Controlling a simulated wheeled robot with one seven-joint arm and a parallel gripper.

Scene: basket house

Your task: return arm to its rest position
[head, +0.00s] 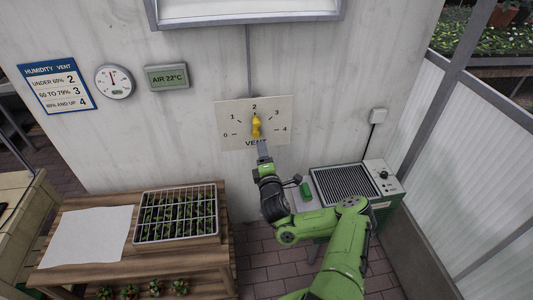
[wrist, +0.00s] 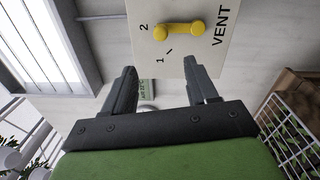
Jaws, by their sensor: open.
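My gripper (head: 263,151) is at the end of my green arm, raised in front of the vent dial plate (head: 225,108) on the wall. The yellow vent knob (head: 256,127) is upright, with its upper end toward the 2. In the wrist view my gripper (wrist: 160,82) shows two dark fingers spread apart with nothing between them. The yellow knob (wrist: 178,31) lies beyond the fingertips, apart from them, on the white plate (wrist: 205,50).
A wooden bench (head: 125,245) at left holds a caged seedling tray (head: 178,240) and a white sheet (head: 88,234). A grilled heater-like unit (head: 384,192) stands right of my arm. A humidity sign (head: 57,85), round gauge (head: 114,82) and air display (head: 167,78) hang on the wall.

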